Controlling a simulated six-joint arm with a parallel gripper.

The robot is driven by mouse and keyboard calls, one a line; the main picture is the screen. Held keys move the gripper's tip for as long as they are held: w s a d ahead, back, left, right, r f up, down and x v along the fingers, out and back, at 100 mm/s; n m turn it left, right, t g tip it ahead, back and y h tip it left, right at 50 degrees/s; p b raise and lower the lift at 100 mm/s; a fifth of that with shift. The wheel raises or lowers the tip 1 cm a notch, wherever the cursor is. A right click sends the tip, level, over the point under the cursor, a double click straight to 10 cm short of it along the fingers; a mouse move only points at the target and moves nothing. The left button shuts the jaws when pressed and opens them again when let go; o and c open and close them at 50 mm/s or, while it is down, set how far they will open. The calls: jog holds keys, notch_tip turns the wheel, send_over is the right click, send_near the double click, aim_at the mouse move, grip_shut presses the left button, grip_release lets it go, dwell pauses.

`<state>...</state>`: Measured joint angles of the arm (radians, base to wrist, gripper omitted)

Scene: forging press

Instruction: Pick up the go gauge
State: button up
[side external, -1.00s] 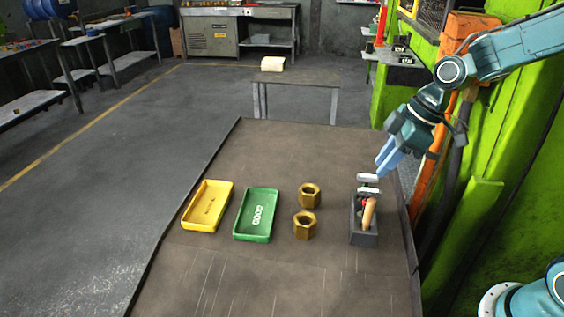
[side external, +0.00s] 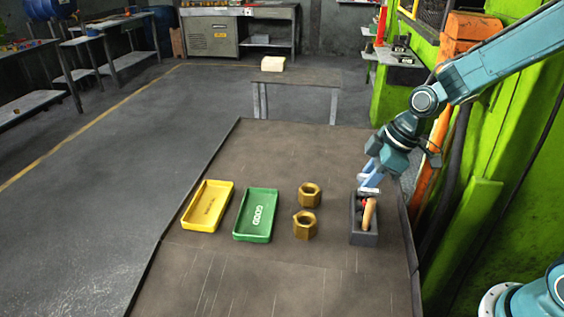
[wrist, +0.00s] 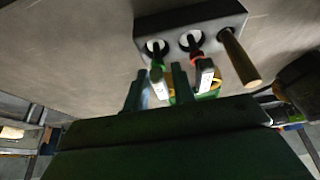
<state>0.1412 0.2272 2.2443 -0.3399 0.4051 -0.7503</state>
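The gauge with the green band (wrist: 157,72), which I take as the go gauge, stands in a dark grey holder (side external: 364,239); its label is unreadable. A red-banded gauge (wrist: 203,72) stands beside it. The holder also shows in the wrist view (wrist: 215,16). My gripper (wrist: 160,80) is open, with one finger on each side of the green-banded gauge and slim gaps visible. In the side view my gripper (side external: 370,181) is low at the holder's far end and partly hides the gauge tops.
A wooden-handled tool (side external: 369,214) leans in the same holder, close to the gauges. Two brass nuts (side external: 309,195) (side external: 305,225), a green tray (side external: 257,232) and a yellow tray (side external: 207,222) are to the left. The front of the table (side external: 280,285) is clear.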

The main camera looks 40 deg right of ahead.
jog(key=shift+x, duration=1)
grip_shut()
